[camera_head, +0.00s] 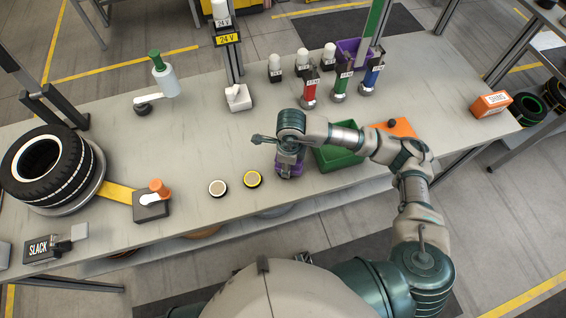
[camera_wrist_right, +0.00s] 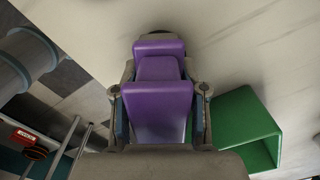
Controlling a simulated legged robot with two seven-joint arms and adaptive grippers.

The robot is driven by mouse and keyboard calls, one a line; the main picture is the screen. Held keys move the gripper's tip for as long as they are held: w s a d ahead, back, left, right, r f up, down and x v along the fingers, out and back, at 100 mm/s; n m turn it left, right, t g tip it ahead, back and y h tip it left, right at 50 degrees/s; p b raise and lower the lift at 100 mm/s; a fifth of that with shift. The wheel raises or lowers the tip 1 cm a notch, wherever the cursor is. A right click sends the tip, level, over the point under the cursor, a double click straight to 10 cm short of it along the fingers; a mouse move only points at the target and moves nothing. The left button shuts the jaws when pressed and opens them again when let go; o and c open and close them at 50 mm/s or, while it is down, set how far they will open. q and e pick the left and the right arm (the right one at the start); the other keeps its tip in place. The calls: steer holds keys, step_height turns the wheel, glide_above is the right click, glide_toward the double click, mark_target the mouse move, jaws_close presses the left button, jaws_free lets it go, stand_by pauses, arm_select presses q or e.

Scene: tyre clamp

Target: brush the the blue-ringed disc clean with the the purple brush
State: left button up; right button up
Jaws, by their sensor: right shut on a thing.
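My right gripper (camera_head: 288,167) points down at the table's front part and is shut on the purple brush (camera_head: 291,160). In the right wrist view the purple brush (camera_wrist_right: 158,105) fills the space between the fingers (camera_wrist_right: 160,100). A dark curved edge (camera_wrist_right: 158,33) shows just beyond the brush; I cannot tell whether it is a disc. Two small pale discs lie left of the gripper: one with a yellow ring (camera_head: 252,179), one with a dark or brownish rim (camera_head: 218,188). No blue ring is clearly visible; the brush and gripper may hide that disc. My left gripper is not in view.
A green open box (camera_head: 338,158) stands right beside the gripper; it also shows in the wrist view (camera_wrist_right: 245,130). A tyre (camera_head: 45,165) and an orange-knobbed block (camera_head: 152,204) stand left. The table middle is clear.

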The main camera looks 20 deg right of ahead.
steer(key=shift+w+f, duration=0.1)
steer(key=shift+w+a, duration=0.25)
steer(key=shift+a, duration=0.15)
steer(key=shift+w+a+b, duration=0.2)
steer(key=shift+a+b, duration=0.1)
steer(key=shift+a, duration=0.1)
steer(key=shift+s+d, duration=0.55)
steer(key=shift+d, duration=0.3)
steer(key=shift+w, duration=0.1)
